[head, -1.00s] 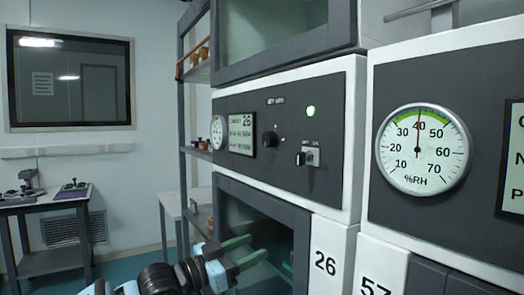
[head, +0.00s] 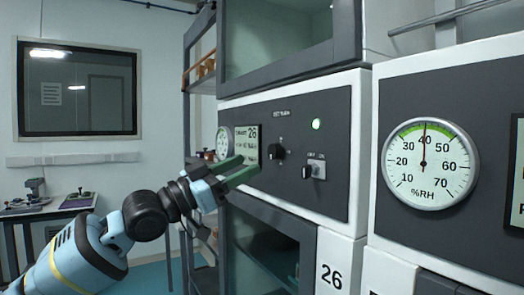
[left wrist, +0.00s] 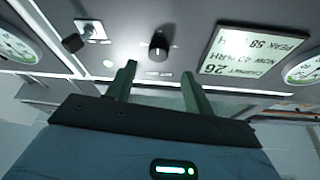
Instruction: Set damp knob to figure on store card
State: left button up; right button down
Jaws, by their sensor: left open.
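The black damp knob (head: 277,152) sits on the dark panel of cabinet 26, under a small label too blurred to read. It also shows in the left wrist view (left wrist: 158,46), where the panel appears upside down. My left gripper (head: 248,168) is open and empty, just left of and below the knob in the head view. In the left wrist view its two green fingers (left wrist: 159,70) point toward the panel, with the knob ahead between them, apart from both. A pale card or display (head: 246,145) left of the knob reads "26"; the left wrist view shows "PEAK 58" on it (left wrist: 250,52).
A switch (head: 315,168) and lit green lamp (head: 316,124) are right of the knob. A small dial (head: 222,143) is at the panel's left end. A large %RH gauge (head: 428,165) on the neighbouring cabinet points near 40. A side table (head: 48,208) stands far left.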

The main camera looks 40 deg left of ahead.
aim_at(271, 152)
pick_arm(q)
jog(key=x, duration=0.2)
jog(key=p+x, duration=0.1)
jog(key=x, duration=0.2)
jog(key=shift+s+d+r+p, duration=0.1)
jog(key=shift+r+p, duration=0.15)
jog(key=shift+p, duration=0.05)
jog(key=shift+w+d, duration=0.3)
jog(key=shift+w, duration=0.25)
pick_arm(e)
jog(key=shift+w+d+r+t, duration=0.1)
jog(key=shift+w+r+t, duration=0.05)
jog(key=shift+w+r, duration=0.45)
jog(key=shift+w+d+r+t, duration=0.15)
jog(key=shift+w+r, duration=0.25)
jog(key=shift+r, duration=0.4)
jog(key=shift+a, duration=0.1)
pick_arm(q)
jog(key=c, duration=1)
jog(key=shift+o, duration=0.2)
pick_arm(e)
jog(key=shift+a, duration=0.1)
